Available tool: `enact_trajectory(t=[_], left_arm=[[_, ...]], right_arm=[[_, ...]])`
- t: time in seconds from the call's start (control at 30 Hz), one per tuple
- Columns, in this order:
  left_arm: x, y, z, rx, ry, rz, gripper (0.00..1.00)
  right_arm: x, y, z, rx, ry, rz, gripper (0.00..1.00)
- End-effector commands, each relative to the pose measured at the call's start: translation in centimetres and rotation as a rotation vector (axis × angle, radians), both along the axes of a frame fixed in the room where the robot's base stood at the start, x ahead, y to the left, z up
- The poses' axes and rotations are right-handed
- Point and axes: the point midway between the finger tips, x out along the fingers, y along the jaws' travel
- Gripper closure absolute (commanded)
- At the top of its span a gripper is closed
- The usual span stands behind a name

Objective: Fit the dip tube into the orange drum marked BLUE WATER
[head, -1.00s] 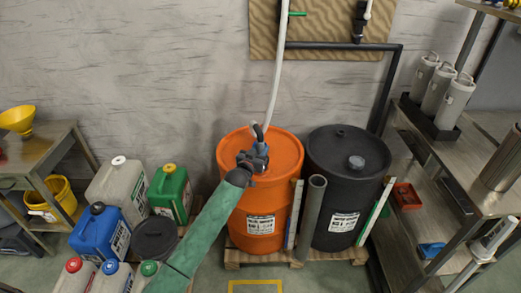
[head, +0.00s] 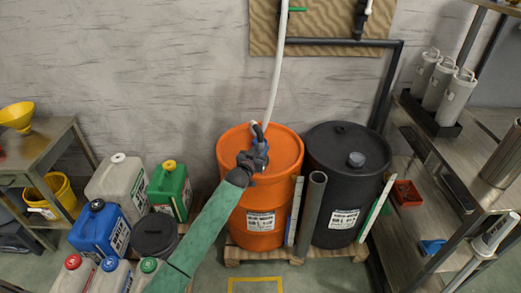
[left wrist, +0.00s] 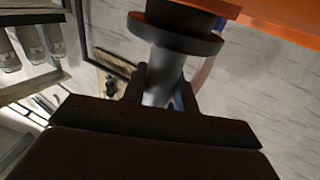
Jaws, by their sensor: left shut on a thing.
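The orange drum (head: 235,205) stands upright on a pallet at the centre of the head view. Its white label is too small to read. My left gripper (head: 254,158) is over the drum's lid. The left wrist view shows its two fingers (left wrist: 162,88) shut on the grey shaft of the dip tube (left wrist: 160,70). A dark, wide collar (left wrist: 176,34) on the tube lies close to the orange drum (left wrist: 280,22). I cannot tell how deep the tube sits. A white hose (head: 275,85) runs up from the tube's head. My right gripper is not in view.
A black drum (head: 345,190) stands close on the right. A grey pipe (head: 312,210) stands upright in front, between the drums. Several jerrycans (head: 100,228) fill the floor at left. A metal shelf (head: 450,180) stands at right. A yellow floor mark (head: 255,280) lies in front.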

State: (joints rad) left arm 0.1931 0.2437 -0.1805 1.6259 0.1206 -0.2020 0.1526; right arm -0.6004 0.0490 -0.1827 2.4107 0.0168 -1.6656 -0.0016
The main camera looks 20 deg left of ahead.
Motion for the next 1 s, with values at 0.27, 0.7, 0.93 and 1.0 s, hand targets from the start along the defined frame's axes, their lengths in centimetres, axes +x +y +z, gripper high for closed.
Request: enact_trajectory(t=[0.27, 0.7, 0.93, 1.0], left_arm=[[0.0, 0.0, -0.5, 0.000, -0.001, 0.000, 0.99], [0.0, 0.0, -1.1, 0.000, -0.001, 0.000, 0.56], [0.0, 0.0, -1.2, 0.000, 0.000, 0.000, 0.46], [0.0, 0.0, -1.3, 0.000, 0.002, 0.000, 0.46]], right_arm=[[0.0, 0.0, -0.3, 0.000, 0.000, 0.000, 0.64], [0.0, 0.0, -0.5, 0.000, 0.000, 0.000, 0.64], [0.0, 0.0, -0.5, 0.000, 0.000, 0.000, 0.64], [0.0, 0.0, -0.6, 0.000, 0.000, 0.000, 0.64]])
